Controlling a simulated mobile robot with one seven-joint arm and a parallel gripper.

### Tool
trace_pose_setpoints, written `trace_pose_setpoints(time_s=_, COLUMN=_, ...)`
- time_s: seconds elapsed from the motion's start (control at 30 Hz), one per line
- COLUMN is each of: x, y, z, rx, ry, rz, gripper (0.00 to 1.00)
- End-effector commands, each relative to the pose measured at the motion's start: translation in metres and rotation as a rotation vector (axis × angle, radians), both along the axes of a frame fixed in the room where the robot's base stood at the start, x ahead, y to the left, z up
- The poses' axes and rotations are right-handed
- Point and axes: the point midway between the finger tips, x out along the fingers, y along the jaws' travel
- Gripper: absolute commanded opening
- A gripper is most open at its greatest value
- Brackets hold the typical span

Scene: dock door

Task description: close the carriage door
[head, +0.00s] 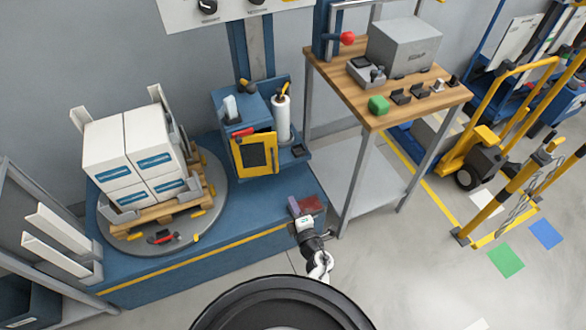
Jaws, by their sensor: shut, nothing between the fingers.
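The carriage (229,101) is a blue box on the mast of the pallet wrapper. Its door (239,158) has a yellow frame and a dark panel, and faces the front. A red piece sits at the door's upper left. The door appears to stand out at an angle from the carriage, but I cannot tell how wide the gap is. A white film roll (281,118) stands upright to the right of the door. My gripper (295,207) is low, to the right of and below the door, apart from it. It is shut and empty; its fingertips are small here.
White boxes (103,145) on a wooden pallet stand on the turntable (105,238) at left. A wood-topped workbench (335,75) is close on the right. A dark red patch (313,204) lies on the blue base beside my gripper. A yellow barrier (497,207) stands far right.

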Motion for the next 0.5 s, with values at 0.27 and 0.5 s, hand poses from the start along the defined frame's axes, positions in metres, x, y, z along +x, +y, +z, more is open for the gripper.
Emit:
trace_pose_setpoints(time_s=0.27, x=0.027, y=0.012, z=-0.002, rx=-0.001, ry=-0.004, rz=0.011, gripper=0.0)
trace_pose_setpoints(time_s=0.5, x=0.078, y=0.026, z=-0.005, rx=-0.002, ry=-0.005, rz=0.011, gripper=0.0)
